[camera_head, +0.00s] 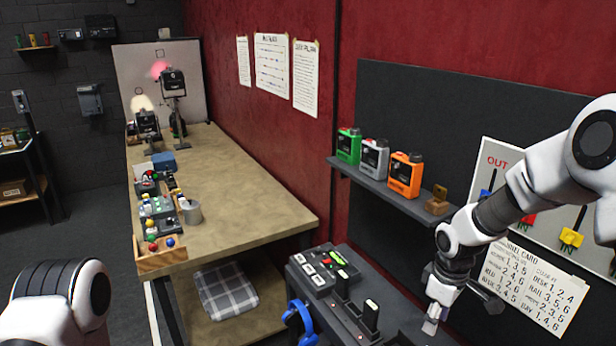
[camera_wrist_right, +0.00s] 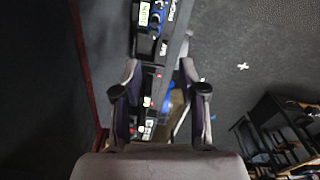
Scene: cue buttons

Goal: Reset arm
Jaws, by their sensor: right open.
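My right gripper (camera_head: 434,318) hangs at the lower right in the head view, over the right end of the small dark desk. In the right wrist view the right gripper (camera_wrist_right: 160,95) is open, its two fingers apart with nothing held between them. Beyond the fingers, the dark desk equipment and a blue item show in that view. My left arm (camera_head: 55,305) shows only as a white and dark link at the lower left of the head view. The left gripper is not in view.
A dark desk holds a button box (camera_head: 325,268) and blue headphones (camera_head: 300,318). A shelf (camera_head: 390,190) above it carries green, grey and orange canisters. A switch panel (camera_head: 545,235) and a channel card (camera_head: 530,285) are near my right arm. A long wooden table (camera_head: 235,190) stands left.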

